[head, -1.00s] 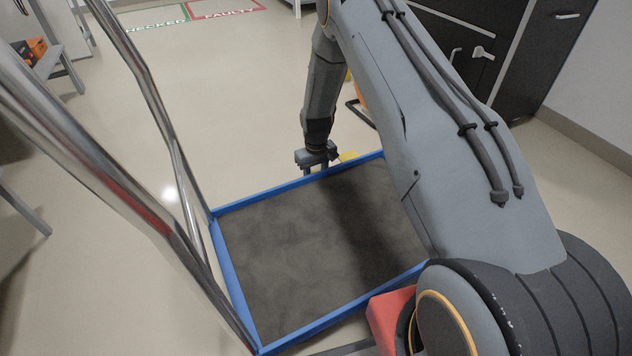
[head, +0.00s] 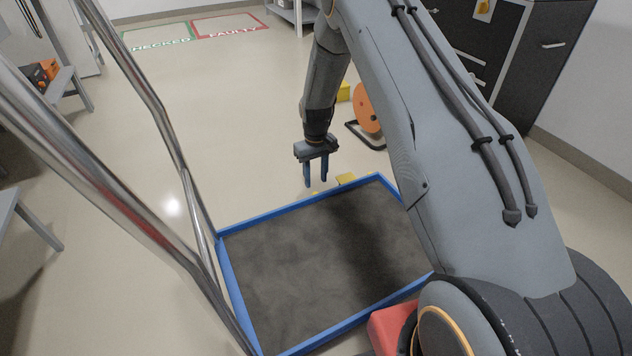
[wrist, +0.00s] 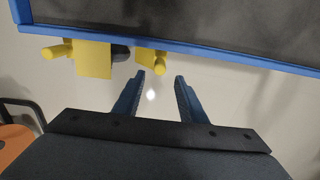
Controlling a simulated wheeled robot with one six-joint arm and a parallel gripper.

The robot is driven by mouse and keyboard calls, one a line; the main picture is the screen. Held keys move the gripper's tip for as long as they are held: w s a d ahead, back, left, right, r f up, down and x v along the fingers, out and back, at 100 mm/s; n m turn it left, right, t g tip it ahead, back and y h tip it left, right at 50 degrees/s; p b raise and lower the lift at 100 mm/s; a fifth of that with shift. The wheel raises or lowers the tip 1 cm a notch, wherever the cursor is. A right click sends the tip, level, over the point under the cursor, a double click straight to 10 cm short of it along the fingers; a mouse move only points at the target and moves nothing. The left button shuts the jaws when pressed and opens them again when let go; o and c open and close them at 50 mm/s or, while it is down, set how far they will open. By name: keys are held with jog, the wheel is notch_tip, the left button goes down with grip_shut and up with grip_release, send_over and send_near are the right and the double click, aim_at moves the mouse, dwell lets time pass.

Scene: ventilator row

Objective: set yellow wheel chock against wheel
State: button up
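Two yellow pieces lie at the far edge of a blue-rimmed cart deck. In the wrist view one is a larger yellow block (wrist: 93,60) with a round peg, and the other is a smaller yellow block (wrist: 148,57) with a peg. A dark rounded part (wrist: 120,52), possibly the wheel, shows between them; the rim hides most of it. In the head view they show as small yellow patches (head: 346,179). My gripper (head: 316,185) points down beyond the rim. In the wrist view its fingers (wrist: 160,76) are apart and empty, close to the smaller block.
The cart's blue rim (head: 290,205) surrounds a dark mat, with chrome rails (head: 150,95) at left. An orange reel (head: 367,108) on a black stand and another yellow object (head: 343,92) are behind my arm. Clear floor lies left of my gripper.

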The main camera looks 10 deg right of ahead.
jog(key=shift+a+f, duration=0.1)
jog(key=c, duration=0.7)
jog(key=shift+a+n, duration=0.2)
jog(key=shift+n, duration=0.5)
grip_shut()
jog(key=a+f+n+p, duration=0.25)
jog(key=a+n, duration=0.35)
jog(key=n, duration=0.9)
notch_tip(320, 180, down, 10)
jog(key=b, duration=0.4)
jog(key=shift+s+a+f+b, duration=0.1)
jog(key=shift+s+f+b, duration=0.1)
jog(key=shift+b, duration=0.15)
jog(key=d, duration=0.2)
jog(key=d+b, duration=0.1)
jog(key=shift+w+r, duration=0.25)
jog(key=shift+r, duration=0.05)
jog(key=shift+d+r, duration=0.1)
jog(key=shift+d, duration=0.4)
